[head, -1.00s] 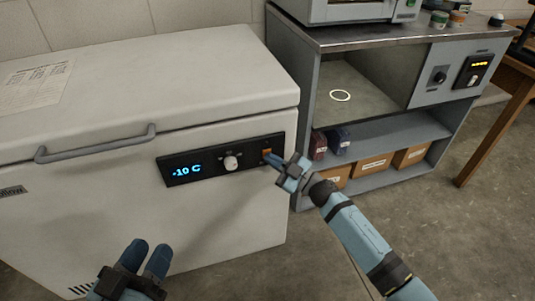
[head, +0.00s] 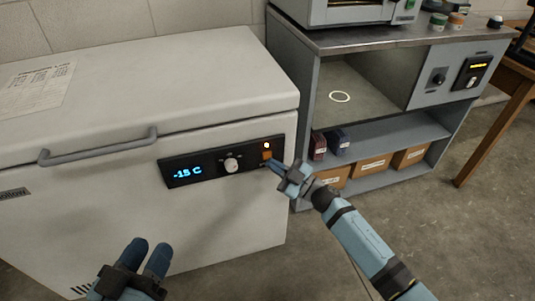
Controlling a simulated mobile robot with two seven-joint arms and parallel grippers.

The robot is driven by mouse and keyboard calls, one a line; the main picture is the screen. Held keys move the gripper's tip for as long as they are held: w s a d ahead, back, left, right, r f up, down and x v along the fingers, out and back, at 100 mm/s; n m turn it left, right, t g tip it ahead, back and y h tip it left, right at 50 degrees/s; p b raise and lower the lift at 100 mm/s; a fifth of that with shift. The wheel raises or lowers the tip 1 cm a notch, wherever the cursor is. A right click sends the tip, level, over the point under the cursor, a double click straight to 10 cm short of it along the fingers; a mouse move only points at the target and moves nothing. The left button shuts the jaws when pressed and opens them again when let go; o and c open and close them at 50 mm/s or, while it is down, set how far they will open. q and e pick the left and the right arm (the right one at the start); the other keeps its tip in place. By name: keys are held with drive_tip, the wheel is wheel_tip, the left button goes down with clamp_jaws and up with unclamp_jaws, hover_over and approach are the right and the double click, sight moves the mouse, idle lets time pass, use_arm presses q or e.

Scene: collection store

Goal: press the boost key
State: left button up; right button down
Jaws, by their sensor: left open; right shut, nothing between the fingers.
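The chest freezer (head: 90,235) has a black control panel (head: 205,179) on its front. My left gripper (head: 148,256) is open and empty, low in front of the freezer.
The freezer lid has a grey handle (head: 98,147) and a paper sheet (head: 37,88). To the right, a grey bench (head: 300,120) holds an appliance on top and several boxes on its lower shelf. The floor (head: 260,275) between the arms is clear.

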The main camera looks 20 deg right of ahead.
drive_tip(key=s+p, duration=0.2)
drive_tip(key=s, duration=0.3)
drive_tip(key=shift+d, duration=0.1)
idle(0.5)
idle(0.6)
